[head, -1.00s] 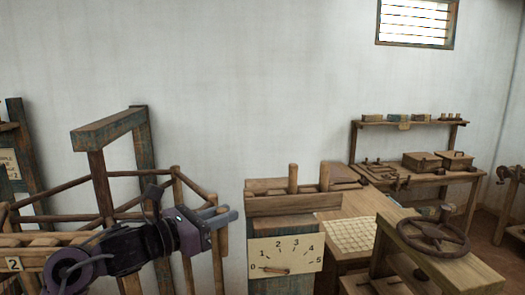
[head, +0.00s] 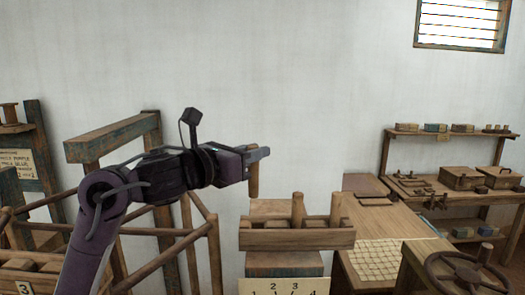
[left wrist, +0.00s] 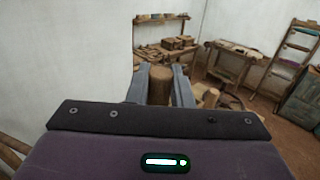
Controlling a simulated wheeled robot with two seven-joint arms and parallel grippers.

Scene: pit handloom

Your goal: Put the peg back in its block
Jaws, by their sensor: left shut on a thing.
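My left gripper (head: 260,154) is shut on a brown wooden peg (head: 254,180). The peg hangs roughly upright below the fingers. In the left wrist view the peg's round top (left wrist: 159,84) shows between the two grey fingers. The wooden block (head: 297,240) stands below and slightly right of the peg in the head view. Two pegs stand upright in it, one near its middle (head: 298,209) and one toward its right end (head: 336,208). The held peg appears above the block's left part, apart from it. Holes there cannot be made out. My right gripper is out of view.
A wooden frame with rails (head: 115,136) stands at left. At right are a table with a woven mat (head: 385,262), a handwheel (head: 468,272) and a shelf bench (head: 450,185).

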